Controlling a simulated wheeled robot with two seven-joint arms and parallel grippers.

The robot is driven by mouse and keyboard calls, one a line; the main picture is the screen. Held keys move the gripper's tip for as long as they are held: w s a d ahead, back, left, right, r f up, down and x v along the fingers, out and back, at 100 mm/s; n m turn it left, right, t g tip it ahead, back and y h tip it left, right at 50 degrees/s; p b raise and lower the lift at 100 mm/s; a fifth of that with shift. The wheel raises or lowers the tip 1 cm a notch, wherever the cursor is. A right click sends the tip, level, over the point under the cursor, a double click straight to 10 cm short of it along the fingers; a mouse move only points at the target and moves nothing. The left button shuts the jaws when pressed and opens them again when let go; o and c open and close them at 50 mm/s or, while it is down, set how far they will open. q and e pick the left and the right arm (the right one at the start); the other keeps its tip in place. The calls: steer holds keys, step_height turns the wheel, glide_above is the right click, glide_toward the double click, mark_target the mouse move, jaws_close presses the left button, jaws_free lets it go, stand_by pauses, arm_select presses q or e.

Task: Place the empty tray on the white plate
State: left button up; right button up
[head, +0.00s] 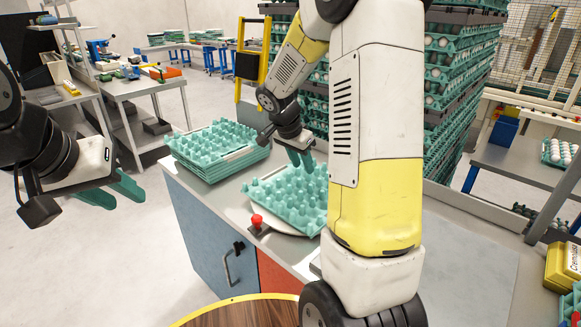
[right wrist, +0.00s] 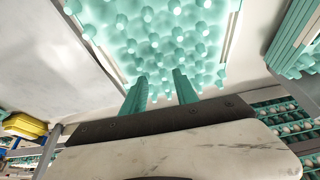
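A teal empty tray (head: 284,198) lies over the white plate (head: 287,229) on the counter; only part of the plate's rim shows, and my right arm hides the tray's right side. My right gripper (head: 301,163) is just above the tray's far edge, its fingers apart with nothing between them. The right wrist view shows the empty tray (right wrist: 165,40) beyond the two spread fingertips (right wrist: 158,84). I cannot tell whether the fingers touch it. My left gripper (head: 118,192) is open and empty at the far left, away from the counter.
A stack of empty teal trays (head: 217,147) stands on the counter left of the plate. A red button (head: 257,221) sits at the counter's front edge. Tall stacks of egg-filled trays (head: 458,90) stand behind. A round wooden surface (head: 245,312) is at the bottom.

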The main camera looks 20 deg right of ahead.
steer(key=s+a+r+n+t+y, duration=0.1)
steer(key=s+a+r+n+y, duration=0.1)
steer(key=s, duration=0.6)
steer(key=s+a+r+n+t+y, duration=0.1)
steer(key=s+a+r+n+y, duration=0.1)
steer(key=s+a+r+n, duration=0.3)
steer(key=s+a+r+n+t+y, duration=0.1)
steer(key=s+r+n, duration=0.4)
steer(key=s, duration=0.5)
step_height(320, 180, up, 3)
steer(key=a+y, duration=0.1)
steer(key=a, duration=0.1)
steer(key=shift+s+a+f+n+t, duration=0.2)
steer(key=shift+s+a+n+t, duration=0.1)
steer(key=shift+s+a+t, duration=0.1)
